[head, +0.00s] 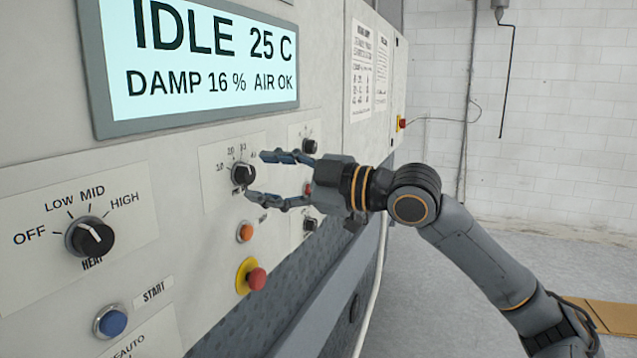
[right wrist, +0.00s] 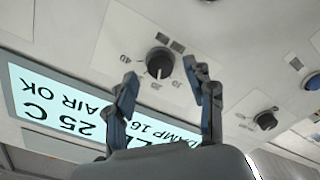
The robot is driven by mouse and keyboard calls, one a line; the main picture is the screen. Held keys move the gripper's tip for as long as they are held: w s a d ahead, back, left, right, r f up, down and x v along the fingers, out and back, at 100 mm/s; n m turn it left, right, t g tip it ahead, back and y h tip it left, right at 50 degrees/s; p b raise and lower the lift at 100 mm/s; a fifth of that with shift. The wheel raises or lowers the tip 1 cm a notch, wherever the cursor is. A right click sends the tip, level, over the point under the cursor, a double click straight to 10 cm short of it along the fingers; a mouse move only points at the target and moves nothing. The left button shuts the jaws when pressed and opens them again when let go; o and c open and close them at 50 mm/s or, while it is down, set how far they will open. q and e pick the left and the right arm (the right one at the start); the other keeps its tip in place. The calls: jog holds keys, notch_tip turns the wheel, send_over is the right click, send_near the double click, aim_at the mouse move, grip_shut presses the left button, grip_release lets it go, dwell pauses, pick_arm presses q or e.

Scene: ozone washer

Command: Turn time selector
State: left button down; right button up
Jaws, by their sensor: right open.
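The time selector is a small black knob (head: 243,173) on a pale plate marked 10, 20, 30 and a partly hidden number. It also shows in the right wrist view (right wrist: 160,62), where the picture is upside down. My right gripper (head: 258,177) is open, with one finger above and one below the knob's level. In the right wrist view, its fingertips (right wrist: 161,75) lie either side of the knob's lower part, with nothing between them held. I cannot tell whether a finger touches the knob. My left gripper is not in view.
The HEAT knob (head: 90,237) is at lower left, with a blue START button (head: 111,321) below it. An orange button (head: 245,232) and a red stop button (head: 256,278) sit below the selector. The display (head: 205,65) reads IDLE. Floor at right is mostly clear.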

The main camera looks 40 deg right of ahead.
jog(key=v, duration=0.9)
jog(key=shift+s, duration=0.2)
jog(key=shift+d, duration=0.2)
